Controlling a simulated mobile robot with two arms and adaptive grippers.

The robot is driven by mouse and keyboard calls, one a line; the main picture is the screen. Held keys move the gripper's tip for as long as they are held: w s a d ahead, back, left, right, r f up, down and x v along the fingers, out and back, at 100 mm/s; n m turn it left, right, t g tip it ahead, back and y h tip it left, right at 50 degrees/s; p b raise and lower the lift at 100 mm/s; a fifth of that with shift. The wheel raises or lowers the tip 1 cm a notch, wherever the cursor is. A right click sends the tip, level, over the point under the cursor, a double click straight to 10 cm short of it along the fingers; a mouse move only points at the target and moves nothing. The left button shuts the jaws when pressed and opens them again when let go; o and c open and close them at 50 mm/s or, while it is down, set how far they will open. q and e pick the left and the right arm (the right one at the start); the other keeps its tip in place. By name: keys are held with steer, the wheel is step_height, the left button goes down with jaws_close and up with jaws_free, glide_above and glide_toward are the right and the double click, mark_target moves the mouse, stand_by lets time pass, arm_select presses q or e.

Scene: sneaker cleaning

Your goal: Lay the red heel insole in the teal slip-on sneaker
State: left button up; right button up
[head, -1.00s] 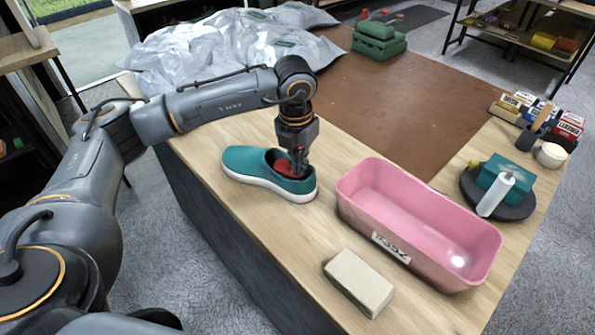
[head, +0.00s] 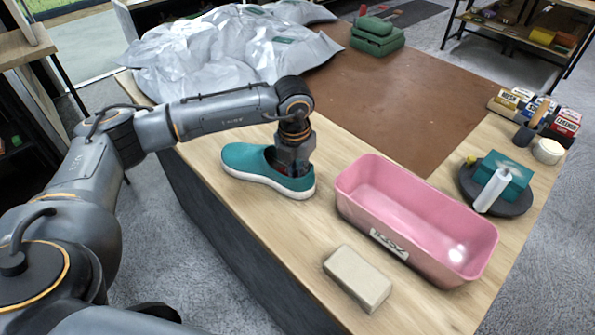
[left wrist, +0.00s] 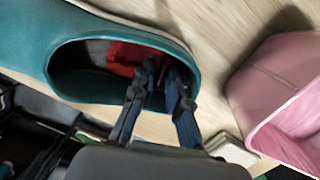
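The teal slip-on sneaker (head: 248,160) stands upright on the wooden table, its opening toward the right end. My left gripper (head: 291,167) points down into that opening. In the left wrist view, the red heel insole (left wrist: 128,56) lies inside the sneaker (left wrist: 62,65), mostly left of the fingers and partly hidden by the rim and fingers. The left gripper's fingertips (left wrist: 162,72) are inside the opening, a small gap between them, beside the insole. In the head view, the gripper and collar hide the insole. My right gripper is not in view.
A pink tub (head: 415,215) stands close right of the sneaker. A pale block (head: 357,278) lies in front of the tub. Silver bags (head: 225,50) cover the table's back left. A round dark stand (head: 500,200) with a teal box is at right. The brown mat (head: 410,100) has clear room.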

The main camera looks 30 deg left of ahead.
arm_select(q)
steer(key=shift+r+p, duration=0.3)
steer(key=shift+p, duration=0.05)
step_height(320, 180, up, 12)
steer(key=s+b, duration=0.1)
steer(key=b, duration=0.2)
steer(key=shift+f, duration=0.15)
